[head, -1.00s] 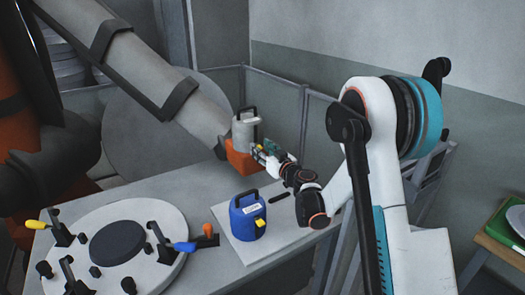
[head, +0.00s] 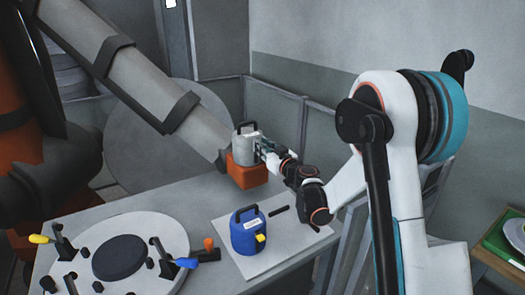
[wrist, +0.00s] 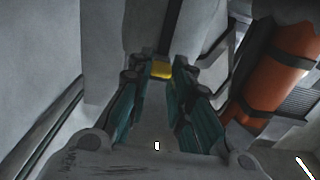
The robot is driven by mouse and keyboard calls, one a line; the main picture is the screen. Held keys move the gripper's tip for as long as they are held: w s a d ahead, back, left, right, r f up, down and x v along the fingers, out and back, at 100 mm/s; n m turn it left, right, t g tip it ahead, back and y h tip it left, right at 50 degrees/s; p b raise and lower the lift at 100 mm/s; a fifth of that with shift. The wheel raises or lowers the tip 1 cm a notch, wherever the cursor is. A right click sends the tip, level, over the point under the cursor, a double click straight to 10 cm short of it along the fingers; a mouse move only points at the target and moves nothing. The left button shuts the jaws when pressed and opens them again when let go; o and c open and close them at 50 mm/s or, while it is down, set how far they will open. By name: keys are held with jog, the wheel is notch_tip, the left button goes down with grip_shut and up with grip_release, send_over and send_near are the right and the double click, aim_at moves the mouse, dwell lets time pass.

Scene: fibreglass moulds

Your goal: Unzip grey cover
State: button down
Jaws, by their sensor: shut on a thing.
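The grey cover (head: 150,75) is a long sleeve with dark bands around the big orange and black robot's arm. At the arm's end sit a grey cylinder (head: 244,145) with a black handle and an orange block (head: 247,175). My gripper (head: 263,149) is at the right side of the grey cylinder. In the wrist view my gripper (wrist: 159,72) has its teal fingers closed around a small yellow tab (wrist: 161,69), with a dark strip (wrist: 171,28) running up from it. I cannot tell how far the zip is open.
A table holds a blue can (head: 248,232), a short black rod (head: 279,210) and a round white mould (head: 115,250) with clamps. Grey panels (head: 275,112) stand behind. A table with a green tray (head: 505,240) is at the right edge.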

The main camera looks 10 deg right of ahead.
jog(key=c, duration=1.4)
grip_release()
jog(key=shift+c, duration=0.2)
jog(key=shift+s, duration=0.15)
jog(key=v, duration=1.1)
jog(key=shift+s+d, duration=0.2)
jog(key=shift+s, duration=0.15)
